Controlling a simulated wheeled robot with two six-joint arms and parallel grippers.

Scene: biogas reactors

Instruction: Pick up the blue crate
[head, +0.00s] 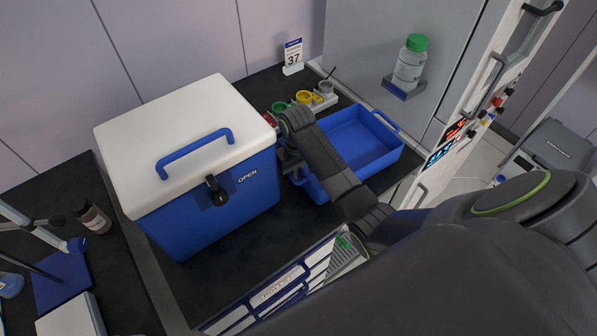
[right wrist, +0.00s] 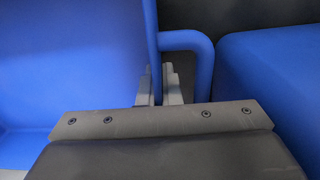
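The blue crate (head: 395,158) is an open, empty-looking tray with a loop handle at each end. It rests on the dark bench, right of the white-lidded blue cooler box. My right gripper (head: 292,172) reaches down at the crate's left end, between crate and cooler. My forearm hides part of the crate. In the right wrist view, the two grey fingers (right wrist: 160,86) are close together with the crate's wall (right wrist: 100,50) between them. One finger is inside the loop of the handle (right wrist: 190,40). My left gripper is out of view.
The cooler box (head: 215,215) stands close beside my right gripper. Behind the crate are a rack of coloured caps (head: 304,97) and a 37 sign (head: 293,55). A green-capped bottle (head: 410,62) sits on a wall shelf. A white-blue rack (head: 285,292) lies in front.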

